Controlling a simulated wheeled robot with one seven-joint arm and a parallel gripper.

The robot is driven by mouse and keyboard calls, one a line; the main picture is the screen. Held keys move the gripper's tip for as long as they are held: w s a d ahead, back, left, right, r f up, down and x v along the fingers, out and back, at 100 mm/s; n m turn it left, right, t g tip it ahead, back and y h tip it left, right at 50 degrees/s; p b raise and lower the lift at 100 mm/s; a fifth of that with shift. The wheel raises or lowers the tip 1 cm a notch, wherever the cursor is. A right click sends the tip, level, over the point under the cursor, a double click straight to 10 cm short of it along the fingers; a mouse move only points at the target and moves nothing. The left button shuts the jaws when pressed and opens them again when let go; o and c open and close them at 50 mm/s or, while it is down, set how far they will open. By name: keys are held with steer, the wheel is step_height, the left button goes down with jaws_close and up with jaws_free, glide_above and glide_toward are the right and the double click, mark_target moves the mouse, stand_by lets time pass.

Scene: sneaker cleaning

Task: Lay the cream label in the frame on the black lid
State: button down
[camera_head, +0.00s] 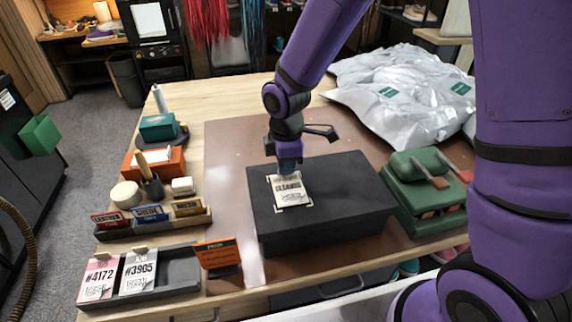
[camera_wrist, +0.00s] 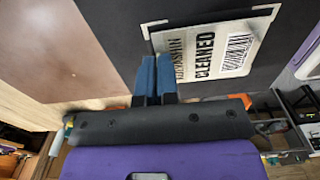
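The cream label (camera_head: 291,189) bears the word CLEANED and a barcode; it also shows in the wrist view (camera_wrist: 207,57). It is over the black lid (camera_head: 350,192), within the white corner marks of the frame (camera_wrist: 268,8), near the lid's left end. My gripper (camera_head: 289,170) points down at the label's far edge. In the wrist view my blue fingers (camera_wrist: 154,70) are close together at that edge and look shut on it. Whether the label lies fully flat is hard to tell.
Green cases with brushes (camera_head: 425,185) stand right of the lid, and silvery bags (camera_head: 400,90) lie behind. An orange sign (camera_head: 217,253), numbered tags (camera_head: 138,272) in a tray and small labelled boxes (camera_head: 150,214) stand to the left. Brown mat (camera_head: 232,150) lies bare left of the lid.

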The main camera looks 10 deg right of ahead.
steer(key=shift+f, duration=0.1)
stand_by(0.3)
steer(key=c, duration=1.3)
jaws_free()
step_height(320, 180, up, 11)
steer(key=s+d+r+m+t, duration=0.3)
steer(key=s+d+r+m, duration=0.55)
steer(key=d+r, duration=0.3)
steer(key=s+d+r+m, duration=0.1)
steer(key=s+d+m, duration=0.1)
steer(key=s+m, duration=0.1)
steer(key=s+d+r+m+t, duration=0.1)
steer(key=s+d+r+m, duration=0.1)
steer(key=s+m, duration=0.1)
steer(key=s+d+r+m+t, duration=0.1)
steer(key=s+d+m, duration=0.1)
steer(key=s, duration=0.3)
steer(key=shift+d+r+m, duration=0.25)
steer(key=shift+d+m, duration=0.05)
steer(key=shift+m, duration=0.45)
